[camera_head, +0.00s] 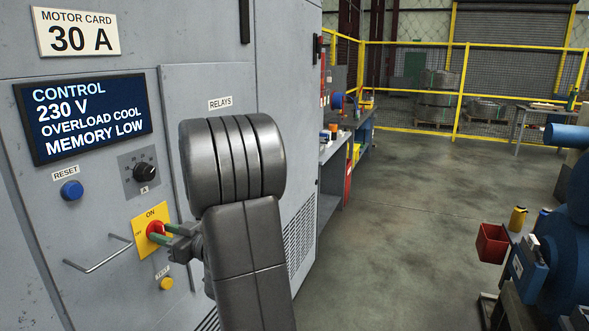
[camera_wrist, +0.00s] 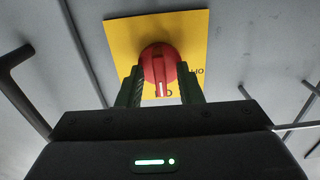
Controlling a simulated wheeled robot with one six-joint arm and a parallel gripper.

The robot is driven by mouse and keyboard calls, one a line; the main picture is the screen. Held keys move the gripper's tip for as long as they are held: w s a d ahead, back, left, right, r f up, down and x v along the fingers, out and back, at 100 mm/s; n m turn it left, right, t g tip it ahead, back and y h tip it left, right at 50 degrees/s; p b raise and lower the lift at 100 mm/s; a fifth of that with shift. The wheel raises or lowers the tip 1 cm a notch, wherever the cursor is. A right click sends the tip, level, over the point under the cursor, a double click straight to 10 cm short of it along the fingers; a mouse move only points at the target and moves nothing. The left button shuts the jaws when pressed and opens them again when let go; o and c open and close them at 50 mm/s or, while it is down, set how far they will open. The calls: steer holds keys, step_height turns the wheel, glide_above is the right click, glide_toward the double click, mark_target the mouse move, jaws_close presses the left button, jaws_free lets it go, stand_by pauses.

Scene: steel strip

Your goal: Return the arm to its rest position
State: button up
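My gripper (camera_head: 168,235) is at the red rotary knob (camera_head: 154,229) on the yellow plate (camera_head: 143,213) of the grey control cabinet. In the wrist view the two green fingers (camera_wrist: 160,88) stand apart on either side of the red knob (camera_wrist: 158,62), and its white mark faces the gripper body. The fingers look open, with the knob between their tips; whether a finger touches it is unclear. My arm is stretched out in front of the cabinet and hides part of its lower front.
A metal handle (camera_head: 98,254) sticks out left of the knob. A yellow button (camera_head: 166,283) is below it, a black dial (camera_head: 146,172) and a blue reset button (camera_head: 71,190) above. The screen (camera_head: 84,116) reads "MEMORY LOW". Open floor (camera_head: 400,220) lies right; blue machinery (camera_head: 560,245) stands at far right.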

stand_by(0.4)
steer(key=b+v, duration=0.3)
steer(key=v, duration=1)
steer(key=p+x, duration=0.3)
steer(key=x, duration=1)
steer(key=shift+a+r, duration=0.1)
steer(key=shift+a, duration=0.2)
steer(key=shift+w+d+n, duration=0.1)
steer(key=shift+d+n, duration=0.1)
steer(key=shift+n, duration=0.2)
steer(key=n, duration=0.3)
steer(key=shift+b, duration=0.35)
steer(key=n, duration=0.4)
steer(key=shift+n+p, duration=0.3)
steer(key=shift+n, duration=0.9)
steer(key=shift+d, duration=0.1)
